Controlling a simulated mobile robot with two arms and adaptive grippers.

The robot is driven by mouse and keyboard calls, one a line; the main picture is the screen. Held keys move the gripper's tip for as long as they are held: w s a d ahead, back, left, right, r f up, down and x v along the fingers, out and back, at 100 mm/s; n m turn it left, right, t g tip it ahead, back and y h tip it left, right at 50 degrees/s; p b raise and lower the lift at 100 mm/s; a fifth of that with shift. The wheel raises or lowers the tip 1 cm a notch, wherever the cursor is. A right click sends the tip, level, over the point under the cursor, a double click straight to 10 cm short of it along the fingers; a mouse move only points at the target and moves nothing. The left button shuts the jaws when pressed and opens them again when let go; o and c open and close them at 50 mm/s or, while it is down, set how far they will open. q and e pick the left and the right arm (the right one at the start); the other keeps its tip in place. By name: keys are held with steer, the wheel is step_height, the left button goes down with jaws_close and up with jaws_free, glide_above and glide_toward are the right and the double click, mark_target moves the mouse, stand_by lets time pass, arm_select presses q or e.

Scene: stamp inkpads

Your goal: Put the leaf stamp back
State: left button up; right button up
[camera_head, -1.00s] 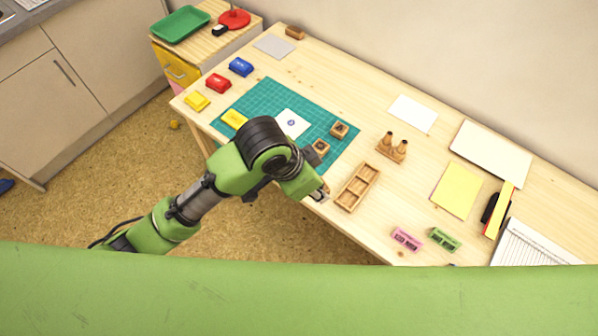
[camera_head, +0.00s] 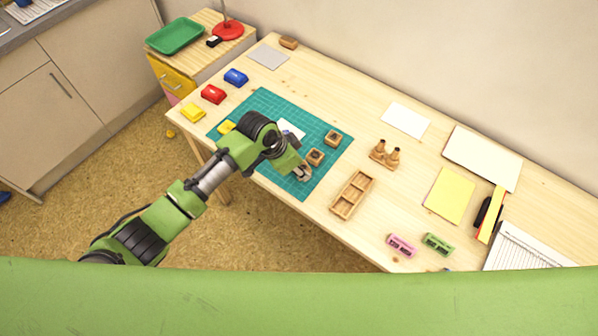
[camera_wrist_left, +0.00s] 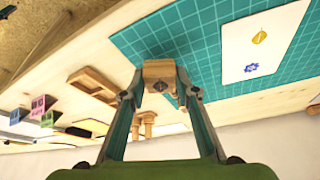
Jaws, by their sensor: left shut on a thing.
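My left gripper (camera_head: 303,172) is over the front right part of the green cutting mat (camera_head: 300,190). In the left wrist view it is shut on a small wooden block stamp (camera_wrist_left: 158,68) with a dark diamond or leaf-like mark, seemingly the leaf stamp. Whether the stamp touches the mat, I cannot tell. Two other wooden blocks with dark marks, a near one (camera_head: 315,156) and a far one (camera_head: 333,138), sit on the mat just beyond the gripper. A wooden tray with three compartments (camera_head: 336,211) lies to the right and looks empty. My right gripper is out of view.
A white card (camera_wrist_left: 262,42) on the mat bears a yellow leaf and a blue print. A wooden stand (camera_head: 384,158) holds two knobbed pieces behind the tray. Yellow (camera_head: 193,112), red (camera_head: 213,94) and blue (camera_head: 236,76) inkpads stand at left. Pink (camera_head: 401,245) and green (camera_head: 437,244) blocks lie front right.

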arm_select(q)
steer(key=shift+s+f, duration=0.1)
steer(key=shift+f, duration=1.25)
steer(key=o, duration=0.9)
steer(key=shift+f, duration=0.1)
steer(key=shift+a+r, duration=0.15)
steer(key=shift+r, duration=0.5)
steer(key=v, duration=1.1)
steer(key=shift+s, duration=0.15)
